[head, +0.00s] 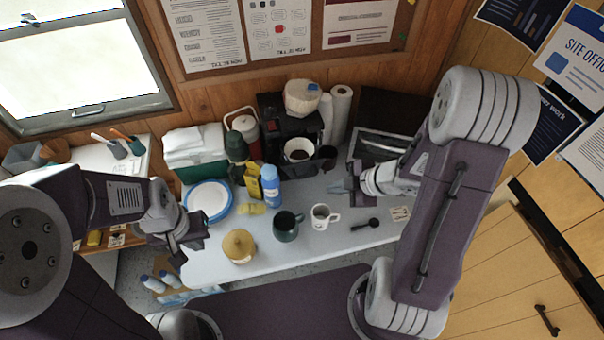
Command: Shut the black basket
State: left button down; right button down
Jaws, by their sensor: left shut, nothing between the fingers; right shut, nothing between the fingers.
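The black basket (298,157) stands out from the front of the black coffee maker (270,108) at the back of the white table. It is open at the top, with a pale round liner inside. My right gripper (338,187) is shut and empty over the table, in front and to the right of the basket, apart from it. My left gripper (184,256) is shut and empty at the table's left front edge, far from the basket. The lower part of the coffee maker is mostly hidden behind the basket and bottles.
A blue bottle (271,187), a yellow bottle (252,182) and a dark green bottle (236,148) stand left of the basket's front. A dark mug (285,229), white mug (321,218), tan-lidded jar (238,245) and black scoop (366,225) are nearer. A dark cup (327,155) is right.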

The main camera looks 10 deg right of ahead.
aim_at(301, 163)
jog(key=w+a+f, duration=0.4)
jog(key=w+f, duration=0.3)
jog(key=w, duration=0.1)
jog(key=shift+w+a+b, duration=0.2)
jog(key=shift+w+b, duration=0.15)
jog(key=shift+b, duration=0.05)
jog(key=shift+r, duration=0.1)
